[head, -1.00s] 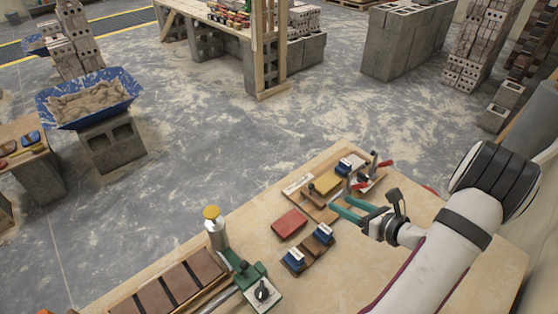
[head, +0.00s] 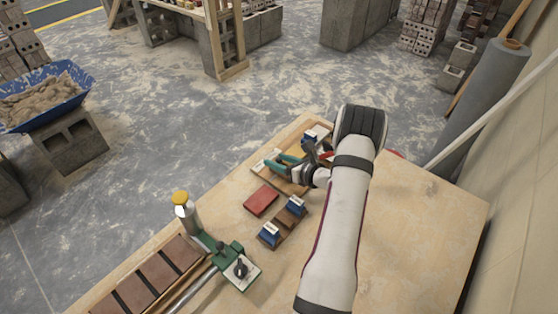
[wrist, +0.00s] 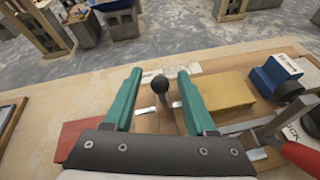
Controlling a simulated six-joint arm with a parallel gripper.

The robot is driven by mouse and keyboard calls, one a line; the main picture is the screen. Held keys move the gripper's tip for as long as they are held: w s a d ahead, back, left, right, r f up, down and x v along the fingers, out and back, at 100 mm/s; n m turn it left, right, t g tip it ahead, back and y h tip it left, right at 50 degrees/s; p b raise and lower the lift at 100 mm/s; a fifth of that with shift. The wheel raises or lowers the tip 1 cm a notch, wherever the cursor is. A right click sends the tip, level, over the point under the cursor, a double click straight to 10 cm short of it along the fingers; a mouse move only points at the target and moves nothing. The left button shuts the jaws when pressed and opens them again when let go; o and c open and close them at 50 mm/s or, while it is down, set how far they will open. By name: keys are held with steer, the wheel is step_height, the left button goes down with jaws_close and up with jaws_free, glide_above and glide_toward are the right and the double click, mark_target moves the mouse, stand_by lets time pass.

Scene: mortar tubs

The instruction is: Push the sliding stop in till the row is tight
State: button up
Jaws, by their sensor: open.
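A row of brown blocks (head: 158,272) with dark gaps between them lies at the lower left. A green metal piece with a black knob (head: 241,268) and rods stands at its right end; it looks like the sliding stop, but I cannot be sure. My gripper (head: 279,161) is away from it, over a wooden fixture farther back. In the wrist view my teal fingers (wrist: 159,76) are open, with a black ball knob (wrist: 160,84) on a post between them in the picture; I cannot tell whether they touch it. A yellow block (wrist: 223,92) lies to the right.
A red block (head: 261,200) and two blue-topped pieces (head: 270,234) lie between the fixture and the green piece. A red-handled clamp (wrist: 300,156) is close to my right finger. The table's right side is bare.

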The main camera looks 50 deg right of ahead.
jaws_close()
steer(key=shift+d, duration=2.25)
jaws_free()
steer(key=v, duration=1.6)
